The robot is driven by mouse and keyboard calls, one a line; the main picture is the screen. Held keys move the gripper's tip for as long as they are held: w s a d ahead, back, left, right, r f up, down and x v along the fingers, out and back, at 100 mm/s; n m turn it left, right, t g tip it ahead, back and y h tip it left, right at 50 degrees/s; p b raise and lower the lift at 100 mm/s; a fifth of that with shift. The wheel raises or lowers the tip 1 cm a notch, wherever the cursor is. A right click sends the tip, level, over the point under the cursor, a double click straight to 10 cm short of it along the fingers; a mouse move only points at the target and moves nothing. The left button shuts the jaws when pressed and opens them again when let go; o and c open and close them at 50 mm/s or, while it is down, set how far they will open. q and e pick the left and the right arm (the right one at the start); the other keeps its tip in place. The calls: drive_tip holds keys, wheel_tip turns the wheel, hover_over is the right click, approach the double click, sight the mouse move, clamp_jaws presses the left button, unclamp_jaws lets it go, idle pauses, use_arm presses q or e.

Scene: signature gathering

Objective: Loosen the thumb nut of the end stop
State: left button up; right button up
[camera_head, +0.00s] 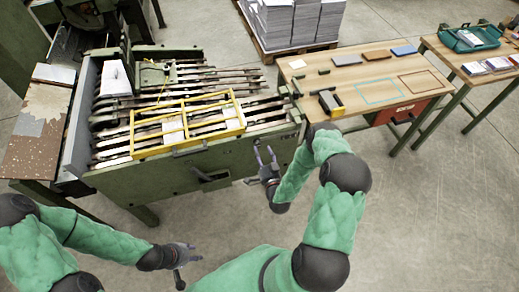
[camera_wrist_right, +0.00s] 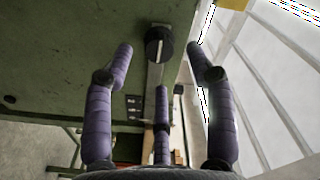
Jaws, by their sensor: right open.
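In the right wrist view a dark round knob (camera_wrist_right: 158,42), which looks like the thumb nut, sits on a pale metal bar (camera_wrist_right: 154,78) against a green panel. My right gripper (camera_wrist_right: 160,50) is open, one finger on each side of the knob, with visible gaps and no clear contact. In the head view my right gripper (camera_head: 264,150) is at the front right of the green machine (camera_head: 215,160); I cannot make out the knob there. My left gripper (camera_head: 188,268) is low in front of the machine, fingers apart and empty.
A yellow frame (camera_head: 146,152) lies over the rows of slats on the machine. A wooden workbench (camera_head: 350,75) stands to the right with small blocks and coloured outlines. A pallet of paper stacks (camera_head: 290,25) is behind. The floor in front is clear.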

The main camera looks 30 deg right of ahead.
sight(259, 146)
drive_tip(key=shift+x, duration=1.55)
clamp_jaws()
